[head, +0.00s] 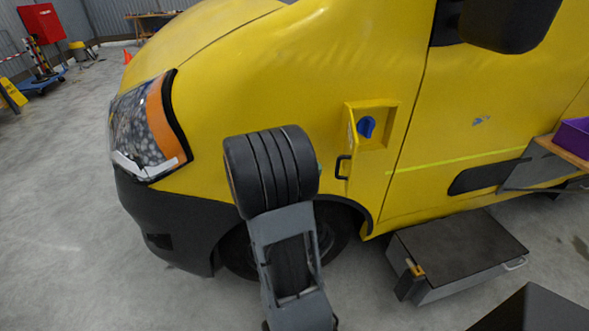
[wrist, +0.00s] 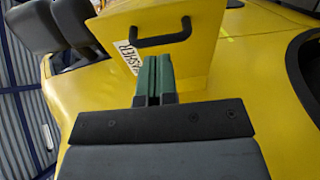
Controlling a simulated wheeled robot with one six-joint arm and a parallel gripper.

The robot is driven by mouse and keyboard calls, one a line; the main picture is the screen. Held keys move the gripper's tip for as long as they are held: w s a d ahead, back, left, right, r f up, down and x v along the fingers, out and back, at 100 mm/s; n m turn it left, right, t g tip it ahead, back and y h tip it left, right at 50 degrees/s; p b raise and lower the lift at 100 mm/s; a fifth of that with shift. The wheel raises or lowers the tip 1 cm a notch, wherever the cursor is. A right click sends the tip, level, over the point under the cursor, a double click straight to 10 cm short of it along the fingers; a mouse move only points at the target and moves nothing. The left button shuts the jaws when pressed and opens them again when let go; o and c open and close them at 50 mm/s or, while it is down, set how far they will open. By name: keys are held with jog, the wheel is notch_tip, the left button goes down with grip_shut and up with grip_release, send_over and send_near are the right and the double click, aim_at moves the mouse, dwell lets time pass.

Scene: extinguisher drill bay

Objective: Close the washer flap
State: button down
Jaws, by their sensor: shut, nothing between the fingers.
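The washer flap (head: 351,140) is a yellow panel on the side of the yellow van, standing open at the left edge of a square recess (head: 379,110). A blue cap (head: 367,127) shows inside the recess. The flap has a black handle (head: 342,167). In the wrist view the flap (wrist: 200,65) fills the space ahead of my gripper (wrist: 153,82), with its handle (wrist: 160,38) above the fingertips and a "WASHER" label beside them. My green fingers are shut and empty, just below the handle in that picture. I cannot tell whether they touch the flap. In the head view my arm mostly hides them.
The van's headlight (head: 150,125) and front wheel are to the left of and below the flap. A dark-topped step box (head: 460,250) stands on the floor at lower right. A purple bin (head: 573,137) sits on a bench at the right edge. Open floor lies at left.

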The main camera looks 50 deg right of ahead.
jog(key=shift+x, duration=1.75)
